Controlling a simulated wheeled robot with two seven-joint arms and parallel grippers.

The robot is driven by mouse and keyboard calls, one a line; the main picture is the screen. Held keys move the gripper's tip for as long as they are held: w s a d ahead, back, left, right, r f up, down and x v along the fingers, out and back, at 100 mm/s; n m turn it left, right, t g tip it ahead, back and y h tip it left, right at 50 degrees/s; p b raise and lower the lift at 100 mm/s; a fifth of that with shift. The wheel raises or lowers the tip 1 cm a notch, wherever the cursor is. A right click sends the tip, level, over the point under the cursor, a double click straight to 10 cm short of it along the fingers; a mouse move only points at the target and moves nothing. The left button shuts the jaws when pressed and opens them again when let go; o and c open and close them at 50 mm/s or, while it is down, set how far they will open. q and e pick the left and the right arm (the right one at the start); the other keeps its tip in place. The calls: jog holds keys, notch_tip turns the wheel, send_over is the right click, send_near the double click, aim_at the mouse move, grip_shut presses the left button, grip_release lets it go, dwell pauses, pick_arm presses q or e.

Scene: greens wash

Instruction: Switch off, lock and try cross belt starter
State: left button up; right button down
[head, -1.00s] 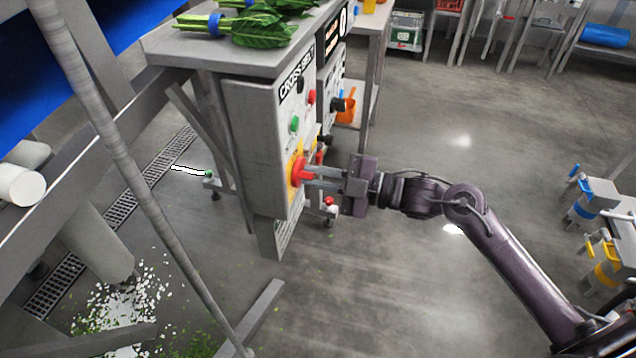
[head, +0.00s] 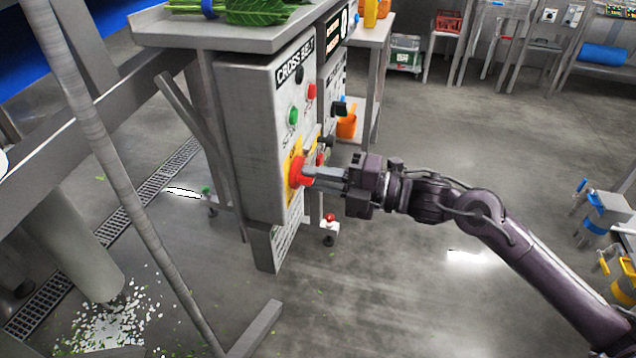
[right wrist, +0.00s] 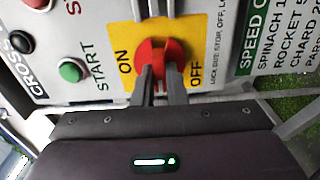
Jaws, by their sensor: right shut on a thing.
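The cross belt starter (head: 258,135) is a grey box under a steel table, labelled CROSS BELT. It has a green START button (head: 294,115), a red button (head: 311,91) and a black knob (head: 299,74). Low on its face is a red rotary switch handle (head: 299,172) on a yellow plate marked ON and OFF. My right gripper (head: 318,176) is shut on the red handle. In the right wrist view the fingers (right wrist: 160,85) grip the handle (right wrist: 152,52), between the ON and OFF words. My left gripper is not in view.
Leafy greens (head: 255,10) lie on the steel table (head: 215,38) above the box. A second panel with a black knob and an orange container (head: 347,125) stands behind. A slanted pole (head: 110,165) crosses at left.

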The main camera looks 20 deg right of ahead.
jog(key=shift+f, duration=0.1)
dwell(0.4)
jog(key=c, duration=1.5)
grip_release()
jog(key=shift+v, duration=3.9)
